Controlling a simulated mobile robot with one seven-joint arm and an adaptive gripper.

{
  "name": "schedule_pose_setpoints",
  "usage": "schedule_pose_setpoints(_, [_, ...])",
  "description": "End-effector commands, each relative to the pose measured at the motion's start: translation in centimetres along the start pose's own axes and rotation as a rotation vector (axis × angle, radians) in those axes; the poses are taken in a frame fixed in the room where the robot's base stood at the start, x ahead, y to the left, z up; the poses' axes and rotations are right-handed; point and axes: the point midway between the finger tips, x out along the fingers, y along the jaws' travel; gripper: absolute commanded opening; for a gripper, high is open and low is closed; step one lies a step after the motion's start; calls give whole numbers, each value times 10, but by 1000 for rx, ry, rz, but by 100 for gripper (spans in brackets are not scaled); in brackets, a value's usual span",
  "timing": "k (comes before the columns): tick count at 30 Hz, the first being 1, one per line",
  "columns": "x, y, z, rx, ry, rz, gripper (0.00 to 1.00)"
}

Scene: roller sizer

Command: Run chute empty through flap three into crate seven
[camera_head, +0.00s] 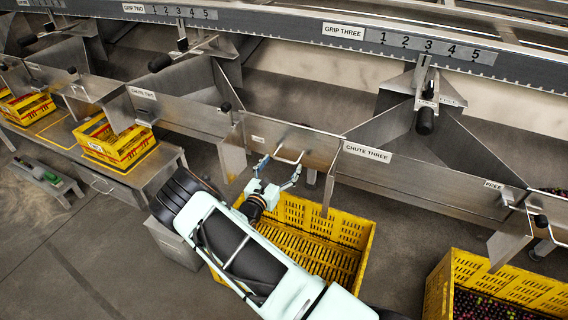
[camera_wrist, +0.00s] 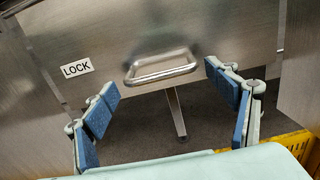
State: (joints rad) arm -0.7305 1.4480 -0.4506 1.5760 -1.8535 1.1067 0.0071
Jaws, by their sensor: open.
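The sign CHUTE THREE (camera_head: 367,152) is on the metal chute front right of centre; no fruit shows in the visible part of the chute. Left of it is a metal flap panel (camera_head: 312,146) with a bar handle (camera_head: 290,156) and, in the wrist view, a LOCK label (camera_wrist: 76,68). My gripper (camera_head: 279,168) is open and empty in front of the handle, which shows between its fingers in the wrist view (camera_wrist: 162,68). A yellow crate (camera_head: 345,222) stands below, its visible slatted inside bare. No crate number is readable.
A yellow crate (camera_head: 492,268) of dark fruit stands at right, below a FREE label (camera_head: 493,185). The GRIP THREE scale (camera_head: 428,46) has a black-knobbed lever (camera_head: 425,121) below. Yellow crates (camera_head: 112,150) sit on a metal table at left.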

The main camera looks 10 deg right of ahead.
Motion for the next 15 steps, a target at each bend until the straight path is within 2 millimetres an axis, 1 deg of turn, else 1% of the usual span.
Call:
schedule_pose_setpoints(1, [8, 0, -2, 2, 0, -2, 79])
schedule_pose_setpoints(3, [15, 0, -1, 1, 0, -2, 79])
schedule_pose_setpoints(6, [22, 0, 0, 0, 0, -1, 79])
schedule_pose_setpoints(15, [24, 0, 0, 0, 0, 0, 79])
